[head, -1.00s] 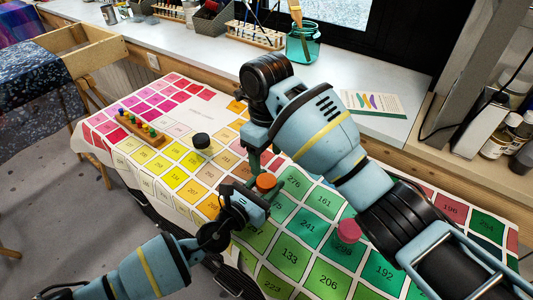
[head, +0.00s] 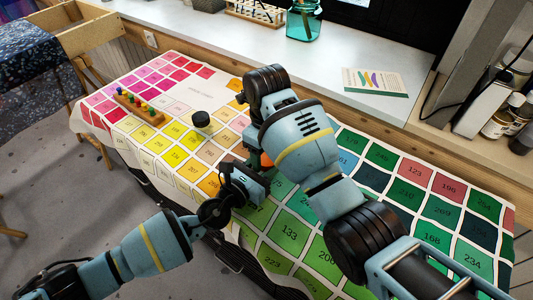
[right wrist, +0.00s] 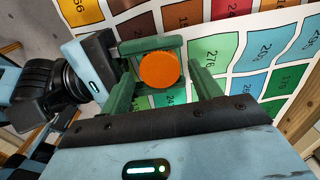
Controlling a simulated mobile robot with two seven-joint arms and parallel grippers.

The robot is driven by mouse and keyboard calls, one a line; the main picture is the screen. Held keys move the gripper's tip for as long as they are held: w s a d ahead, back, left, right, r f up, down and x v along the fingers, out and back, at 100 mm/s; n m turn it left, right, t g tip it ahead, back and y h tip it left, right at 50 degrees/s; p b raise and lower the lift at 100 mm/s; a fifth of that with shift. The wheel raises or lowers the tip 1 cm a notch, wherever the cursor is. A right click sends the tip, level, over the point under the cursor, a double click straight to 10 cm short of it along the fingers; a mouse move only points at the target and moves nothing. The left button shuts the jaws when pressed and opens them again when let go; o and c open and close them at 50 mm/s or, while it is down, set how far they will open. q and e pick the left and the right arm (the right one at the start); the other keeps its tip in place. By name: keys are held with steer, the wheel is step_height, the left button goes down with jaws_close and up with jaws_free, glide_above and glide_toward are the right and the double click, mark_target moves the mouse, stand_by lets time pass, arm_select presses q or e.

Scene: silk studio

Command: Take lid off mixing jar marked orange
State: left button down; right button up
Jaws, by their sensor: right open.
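The orange-marked jar shows its round orange lid (right wrist: 159,69) in the right wrist view; its body is mostly hidden. In the head view only a sliver of the orange lid (head: 266,159) shows beside my right arm. My right gripper (right wrist: 164,78) is open, with its green fingers on either side of the lid, apart from it at least on the right. My left gripper (head: 258,174) is low at the jar. In the right wrist view its green fingers reach around the jar below the lid; whether they press on it I cannot tell.
A black-lidded jar (head: 201,119) stands left on the colour chart (head: 188,98). A wooden rack with coloured pegs (head: 139,108) lies farther left. A teal glass jar (head: 303,22) and a card (head: 374,82) are on the sill behind. Bottles (head: 500,118) stand at the right.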

steer(key=shift+f, duration=0.6)
arm_select(q)
steer(key=shift+f, duration=0.1)
arm_select(e)
steer(key=c, duration=1)
steer(key=shift+n, duration=1.7)
steer(key=o, duration=1.1)
steer(key=shift+w+d+r, duration=0.1)
steer(key=shift+r, duration=2.2)
arm_select(q)
steer(key=c, duration=0.7)
jaws_free()
